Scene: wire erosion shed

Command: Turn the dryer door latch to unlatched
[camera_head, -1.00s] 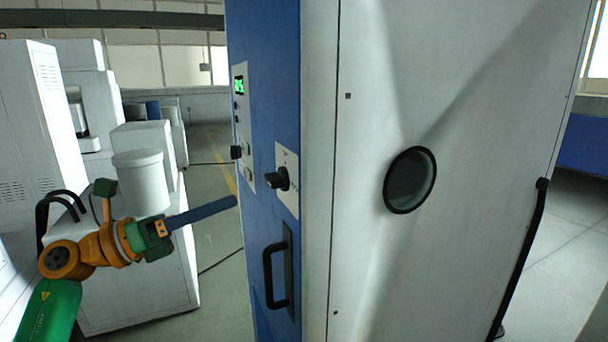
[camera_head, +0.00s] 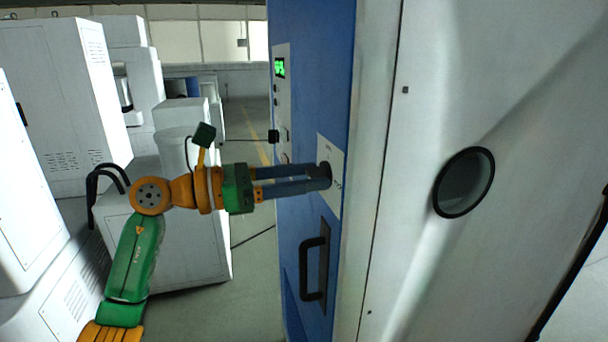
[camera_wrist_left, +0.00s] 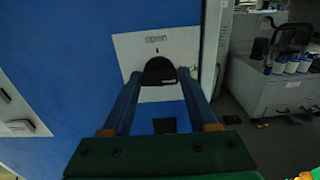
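The dryer door latch is a dark knob (camera_head: 325,168) on a pale label plate (camera_head: 337,160) on the blue dryer front (camera_head: 312,100). In the left wrist view the knob (camera_wrist_left: 159,72) sits on the plate below the printed word "open" and a small mark. My left gripper (camera_head: 328,177) reaches it from the left. Its two blue fingers (camera_wrist_left: 160,78) stand apart, one on each side of the knob, with tips close to the plate. Whether they touch the knob is hard to tell. My right gripper is not in view.
A black door handle (camera_head: 314,268) is below the latch. A control panel with a green display (camera_head: 280,67) is to its left. A round dark window (camera_head: 464,182) is on the white side. White cabinets (camera_head: 70,100) stand behind my left arm.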

